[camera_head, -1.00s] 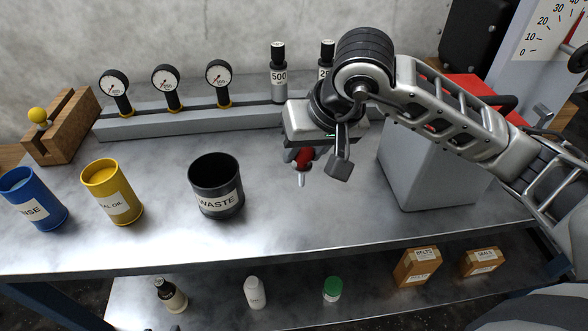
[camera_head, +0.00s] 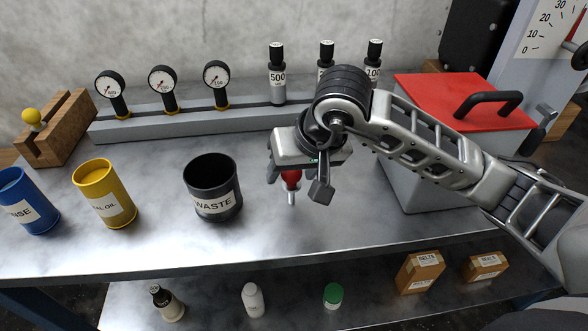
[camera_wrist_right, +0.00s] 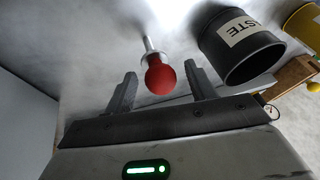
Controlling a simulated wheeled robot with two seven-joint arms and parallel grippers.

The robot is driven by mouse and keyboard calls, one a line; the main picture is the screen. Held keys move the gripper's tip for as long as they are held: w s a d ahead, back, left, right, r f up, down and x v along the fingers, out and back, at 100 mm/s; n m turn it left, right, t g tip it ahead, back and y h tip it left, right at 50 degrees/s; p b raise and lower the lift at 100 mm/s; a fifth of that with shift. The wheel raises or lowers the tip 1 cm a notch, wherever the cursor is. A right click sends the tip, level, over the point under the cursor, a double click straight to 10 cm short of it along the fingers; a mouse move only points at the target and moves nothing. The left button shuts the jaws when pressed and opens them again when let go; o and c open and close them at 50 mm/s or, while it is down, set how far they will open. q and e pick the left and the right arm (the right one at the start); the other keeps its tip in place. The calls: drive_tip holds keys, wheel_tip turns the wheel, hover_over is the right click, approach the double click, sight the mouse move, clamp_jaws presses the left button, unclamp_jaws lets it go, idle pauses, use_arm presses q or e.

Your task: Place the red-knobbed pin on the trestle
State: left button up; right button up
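The red-knobbed pin (camera_head: 291,181) hangs under my right gripper (camera_head: 295,178), knob up and shank pointing down over the steel top. In the right wrist view the red knob (camera_wrist_right: 160,78) sits between the two dark fingers (camera_wrist_right: 160,85), with its metal shank beyond it. The pin has moved along with the gripper, so the gripper appears shut on its knob; contact with the fingers is not clearly visible. I cannot tell whether the tip touches the surface. Which thing is the trestle is unclear; a notched wooden block (camera_head: 72,130) stands at the far left. My left gripper is out of view.
The black WASTE can (camera_head: 212,205) stands just left of the pin, with yellow (camera_head: 104,195) and blue (camera_head: 28,205) cans farther left. A grey box with a red lid (camera_head: 440,100) is at right. Gauges and bottles line the back rail (camera_head: 190,123). The metal between can and box is mostly clear.

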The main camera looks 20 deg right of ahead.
drive_tip(key=shift+s+d+r, duration=0.1)
drive_tip(key=shift+r, duration=0.45)
drive_tip(key=v, duration=1.1)
drive_tip(key=shift+s, duration=0.15)
